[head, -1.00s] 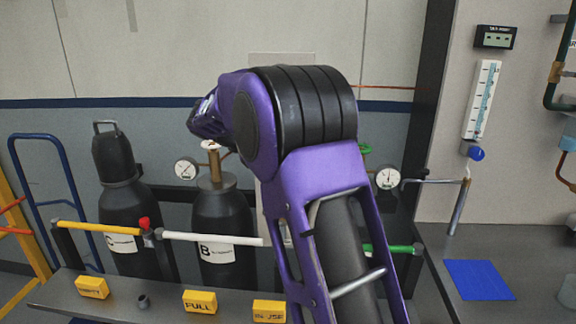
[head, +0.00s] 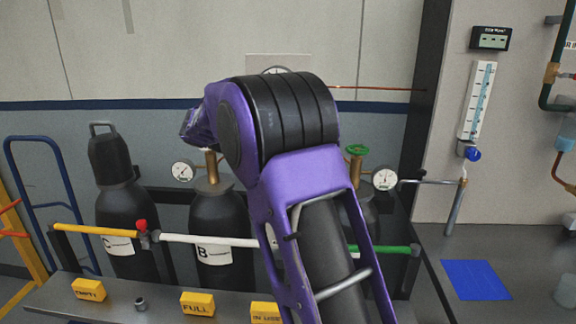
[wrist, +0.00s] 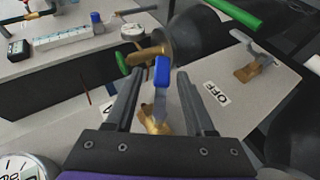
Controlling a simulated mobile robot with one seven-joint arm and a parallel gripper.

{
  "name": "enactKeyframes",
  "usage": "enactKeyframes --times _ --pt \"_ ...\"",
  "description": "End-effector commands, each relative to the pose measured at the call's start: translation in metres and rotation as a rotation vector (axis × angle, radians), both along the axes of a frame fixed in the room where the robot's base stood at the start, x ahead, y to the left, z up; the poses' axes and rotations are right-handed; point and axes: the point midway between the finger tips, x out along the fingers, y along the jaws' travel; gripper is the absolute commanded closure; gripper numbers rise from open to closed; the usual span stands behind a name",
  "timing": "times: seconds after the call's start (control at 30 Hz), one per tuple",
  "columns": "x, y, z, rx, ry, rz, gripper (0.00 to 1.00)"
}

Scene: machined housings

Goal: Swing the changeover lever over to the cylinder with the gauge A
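The changeover lever with a blue tip (wrist: 161,74) stands on a brass body (wrist: 153,120) on a pale panel in the wrist view. My gripper (wrist: 158,98) is open, with one finger on each side of the lever; I cannot tell whether either touches it. In the head view my arm hides the gripper and lever. Cylinder C (head: 115,215) and cylinder B (head: 213,215) stand left of my arm. A third cylinder (head: 363,212) with a green valve wheel is partly behind my arm, beside a gauge (head: 385,179). No letter A is readable.
In the wrist view, an OFF label (wrist: 217,92) and a second, grey lever (wrist: 250,48) sit right of my gripper. A pressure gauge (wrist: 27,167) is at lower left. Yellow blocks (head: 198,303) stand along the front shelf. A blue mat (head: 477,280) lies on the right bench.

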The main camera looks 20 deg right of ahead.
Motion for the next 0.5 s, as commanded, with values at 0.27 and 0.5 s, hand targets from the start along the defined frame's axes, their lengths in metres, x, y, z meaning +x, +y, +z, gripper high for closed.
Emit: enactKeyframes --times 0.27,0.5 --pt "0.000 0.002 0.000 0.002 0.001 0.000 0.46" --pt "0.000 0.031 0.017 0.002 -0.003 0.003 0.46"
